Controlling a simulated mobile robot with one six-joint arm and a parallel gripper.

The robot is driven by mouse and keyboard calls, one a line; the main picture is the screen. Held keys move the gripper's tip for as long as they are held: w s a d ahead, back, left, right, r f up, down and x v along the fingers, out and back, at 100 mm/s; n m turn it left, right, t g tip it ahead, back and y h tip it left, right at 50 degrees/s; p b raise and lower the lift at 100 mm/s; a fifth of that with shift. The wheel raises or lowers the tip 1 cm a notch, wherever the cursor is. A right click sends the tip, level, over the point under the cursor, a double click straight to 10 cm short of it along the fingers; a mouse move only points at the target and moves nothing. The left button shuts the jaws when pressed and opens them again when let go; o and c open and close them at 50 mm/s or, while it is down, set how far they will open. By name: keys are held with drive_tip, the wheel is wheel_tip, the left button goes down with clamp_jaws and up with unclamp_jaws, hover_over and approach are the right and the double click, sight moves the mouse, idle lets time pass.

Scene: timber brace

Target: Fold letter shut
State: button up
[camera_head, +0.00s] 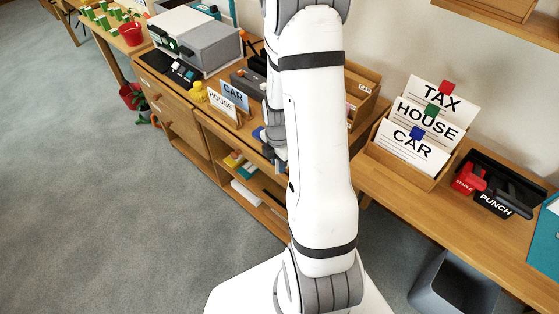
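My gripper (279,163) shows only in part at the left edge of my white arm, over the front of the desk. The arm hides most of it, and I cannot tell whether its fingers are open or shut or hold anything. No letter can be clearly made out. Two small cards stand in a holder left of my arm: a blue CAR card (234,96) and a white HOUSE card (221,105). The desk top behind my arm is hidden.
A wooden file box (384,160) with TAX, HOUSE and CAR cards stands right of my arm. A red stapler (468,179) and black punch (496,204) lie beside it. A grey printer (197,41) stands back left. A grey bin (455,284) stands below. Carpet at left is clear.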

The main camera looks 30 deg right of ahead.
drive_tip(key=shift+c, duration=0.4)
clamp_jaws()
idle(0.9)
